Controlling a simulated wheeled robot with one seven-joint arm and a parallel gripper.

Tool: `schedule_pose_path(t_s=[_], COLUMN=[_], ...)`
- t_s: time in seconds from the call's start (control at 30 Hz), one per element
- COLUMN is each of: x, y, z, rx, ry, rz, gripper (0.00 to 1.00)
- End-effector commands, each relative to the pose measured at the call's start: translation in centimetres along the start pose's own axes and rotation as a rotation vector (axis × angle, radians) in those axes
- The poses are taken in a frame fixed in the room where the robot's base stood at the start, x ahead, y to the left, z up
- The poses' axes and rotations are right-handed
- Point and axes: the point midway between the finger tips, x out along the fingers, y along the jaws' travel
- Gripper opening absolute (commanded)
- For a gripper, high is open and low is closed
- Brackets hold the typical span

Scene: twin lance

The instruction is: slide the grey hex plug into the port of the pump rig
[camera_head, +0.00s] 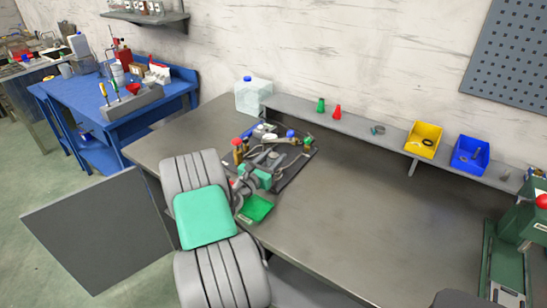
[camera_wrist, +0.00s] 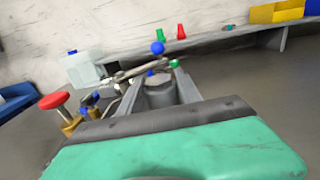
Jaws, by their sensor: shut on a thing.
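The grey hex plug (camera_wrist: 160,97) is between the two fingers of my gripper (camera_wrist: 161,80) in the wrist view, and the gripper is shut on it. The pump rig (camera_head: 290,160) stands on the bench in the head view, with grey pipes, a red knob and blue and green caps. In the wrist view the rig (camera_wrist: 128,75) lies just beyond and left of the plug. My gripper (camera_head: 256,178) is at the rig's near side in the head view, where my arm partly hides it. I cannot make out the port, or whether the plug touches the rig.
A green tray (camera_head: 257,208) lies near my gripper. A clear jug (camera_head: 253,95) stands behind the rig. A shelf (camera_head: 370,131) along the wall holds a yellow bin (camera_head: 424,138) and a blue bin (camera_head: 469,154). A green machine (camera_head: 520,225) stands at right. The bench middle is clear.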

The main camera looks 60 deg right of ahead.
Motion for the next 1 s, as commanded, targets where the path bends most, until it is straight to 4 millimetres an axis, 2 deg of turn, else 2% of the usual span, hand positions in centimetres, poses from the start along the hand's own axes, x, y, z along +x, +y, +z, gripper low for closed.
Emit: schedule_pose_path(t_s=[0.6, 0.63, 0.9, 1.0], x=[0.0, 0.0, 0.0, 0.0], y=[0.0, 0.0, 0.0, 0.0], z=[-1.5, -1.4, -1.5, -1.5], rx=[0.0, 0.0, 0.0, 0.0], ry=[-0.002, -0.002, -0.001, -0.001], rz=[0.0, 0.0, 0.0, 0.0], gripper=[0.0, 0.42, 0.64, 0.66])
